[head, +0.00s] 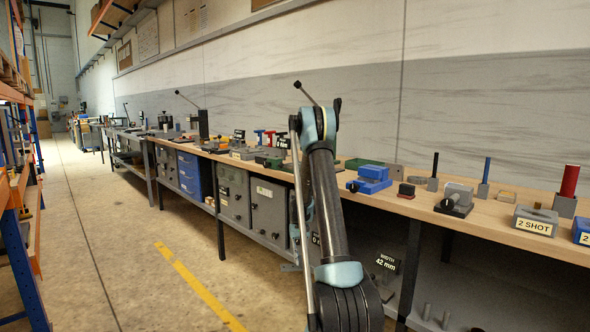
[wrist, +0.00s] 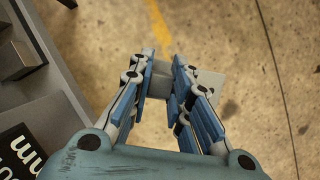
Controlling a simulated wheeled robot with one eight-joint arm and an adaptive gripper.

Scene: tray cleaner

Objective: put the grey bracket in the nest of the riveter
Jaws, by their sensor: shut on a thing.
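My gripper (wrist: 170,68) is shut on the grey bracket (wrist: 208,83) in the wrist view. Part of the bracket lies between the blue-padded fingers and a light grey plate sticks out to the right. The bracket hangs over the bare concrete floor, in front of the bench. In the head view my arm hides the gripper and the bracket. A dark upright machine with a lever (head: 201,124) stands on the bench left of my arm. I cannot tell whether it is the riveter, and no nest is clearly visible.
The long wooden bench (head: 408,205) runs along the wall. It carries a blue block (head: 373,174), a grey "2 SHOT" block (head: 535,220) and several fixtures. Grey cabinets and blue drawers (head: 190,172) are beneath. The aisle floor (head: 110,220) is clear, with orange racking at left.

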